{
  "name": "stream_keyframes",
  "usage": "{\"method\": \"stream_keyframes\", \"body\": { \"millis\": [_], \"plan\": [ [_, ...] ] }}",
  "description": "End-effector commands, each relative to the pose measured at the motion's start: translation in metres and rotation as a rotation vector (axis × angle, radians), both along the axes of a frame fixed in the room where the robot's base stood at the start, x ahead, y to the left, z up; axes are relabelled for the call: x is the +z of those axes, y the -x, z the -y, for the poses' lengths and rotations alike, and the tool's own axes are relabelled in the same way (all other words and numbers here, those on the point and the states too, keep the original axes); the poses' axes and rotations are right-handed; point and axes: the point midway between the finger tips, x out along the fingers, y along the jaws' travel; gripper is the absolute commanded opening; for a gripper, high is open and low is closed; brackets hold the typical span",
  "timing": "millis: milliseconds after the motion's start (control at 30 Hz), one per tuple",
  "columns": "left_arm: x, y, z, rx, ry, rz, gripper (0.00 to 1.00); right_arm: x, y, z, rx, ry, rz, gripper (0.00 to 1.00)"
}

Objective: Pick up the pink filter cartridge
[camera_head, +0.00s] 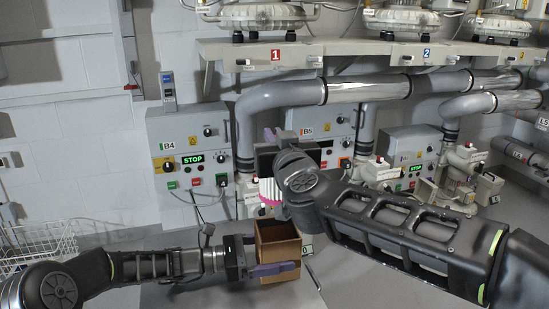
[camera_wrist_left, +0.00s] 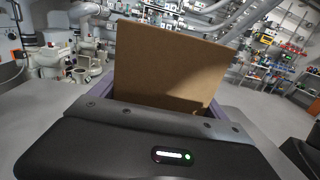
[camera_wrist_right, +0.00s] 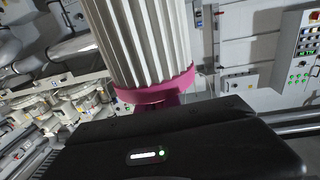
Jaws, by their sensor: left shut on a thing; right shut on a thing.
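The pink filter cartridge (camera_head: 268,190) is white and pleated with a pink end band, and hangs in the air above the box. It fills the upper part of the right wrist view (camera_wrist_right: 150,50). My right gripper (camera_head: 270,158) is shut on it; its fingertips are partly hidden. An open brown cardboard box (camera_head: 278,248) is low in the head view, and its wall shows large in the left wrist view (camera_wrist_left: 170,65). My left gripper (camera_head: 268,268), with purple fingers, is shut on the box.
Control boxes B4 (camera_head: 190,150) and B5 (camera_head: 320,135) stand on the wall behind, with grey pipes (camera_head: 330,90) above. A wire basket (camera_head: 40,245) is at the far left. The grey surface (camera_head: 360,265) right of the box is mostly clear.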

Motion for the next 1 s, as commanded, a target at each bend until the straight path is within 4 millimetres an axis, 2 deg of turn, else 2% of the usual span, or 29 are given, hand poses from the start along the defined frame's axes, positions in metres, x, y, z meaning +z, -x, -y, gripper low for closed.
{"method": "stream_keyframes", "body": {
  "millis": [100, 633, 667, 833, 1000],
  "plan": [
    [-0.0003, 0.0, 0.0, 0.0, -0.001, 0.0, 0.33, 0.0049, 0.0004, -0.0003, 0.001, 0.0, 0.001, 0.0],
    [-0.0002, 0.0, 0.0, 0.0, 0.0, 0.0, 0.33, 0.0045, 0.0002, -0.0002, 0.0, 0.0, 0.001, 0.0],
    [-0.0001, 0.0, 0.0001, 0.0, 0.0, 0.0, 0.87, 0.0044, 0.0002, -0.0001, 0.0, 0.0, 0.001, 0.0],
    [-0.0001, 0.0, 0.0001, 0.0, 0.0, 0.0, 1.0, 0.0044, 0.0002, -0.0001, 0.0, 0.0, 0.001, 0.0],
    [0.0, 0.0, 0.0001, 0.0, 0.0, 0.0, 1.0, 0.0044, 0.0002, -0.0001, 0.0, 0.0, 0.001, 0.0]
  ]
}}
